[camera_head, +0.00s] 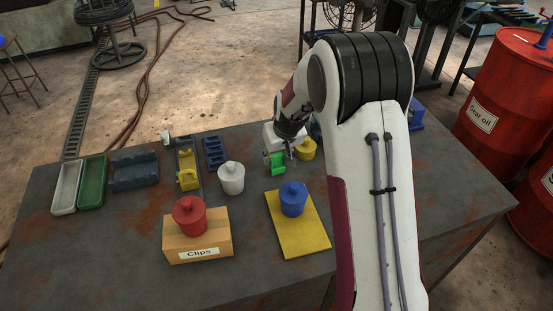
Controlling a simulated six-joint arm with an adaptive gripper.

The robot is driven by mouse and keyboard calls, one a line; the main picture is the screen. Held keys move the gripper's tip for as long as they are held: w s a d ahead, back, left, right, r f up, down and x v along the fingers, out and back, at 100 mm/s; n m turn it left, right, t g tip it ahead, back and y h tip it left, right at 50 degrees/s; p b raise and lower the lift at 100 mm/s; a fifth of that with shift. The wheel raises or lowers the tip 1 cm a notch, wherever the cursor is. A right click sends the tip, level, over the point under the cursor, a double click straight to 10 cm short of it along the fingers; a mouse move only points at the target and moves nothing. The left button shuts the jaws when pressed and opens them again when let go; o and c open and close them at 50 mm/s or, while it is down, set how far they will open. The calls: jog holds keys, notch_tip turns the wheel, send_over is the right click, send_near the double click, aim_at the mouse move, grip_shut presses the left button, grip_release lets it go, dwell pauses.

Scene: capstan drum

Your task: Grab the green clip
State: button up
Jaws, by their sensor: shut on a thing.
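The green clip (278,161) is small and bright green, near the far middle of the table. My gripper (279,158) is at the clip, reaching in from the right, and is shut on it. The arm and gripper body hide part of the fingers. I cannot tell whether the clip touches the table. A yellow clip (187,179) sits in a grey holder to the left. The box labelled "Clips" (198,246) stands at the front left with a red drum (189,216) on top.
A white drum (232,178) stands left of the gripper. A blue drum (293,199) sits on a yellow board (304,239) in front. A yellow drum (306,149) is close on the right. Green and white trays (92,181) lie far left. My arm covers the right side.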

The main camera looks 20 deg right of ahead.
aim_at(277, 155)
jog(key=shift+r, duration=4.3)
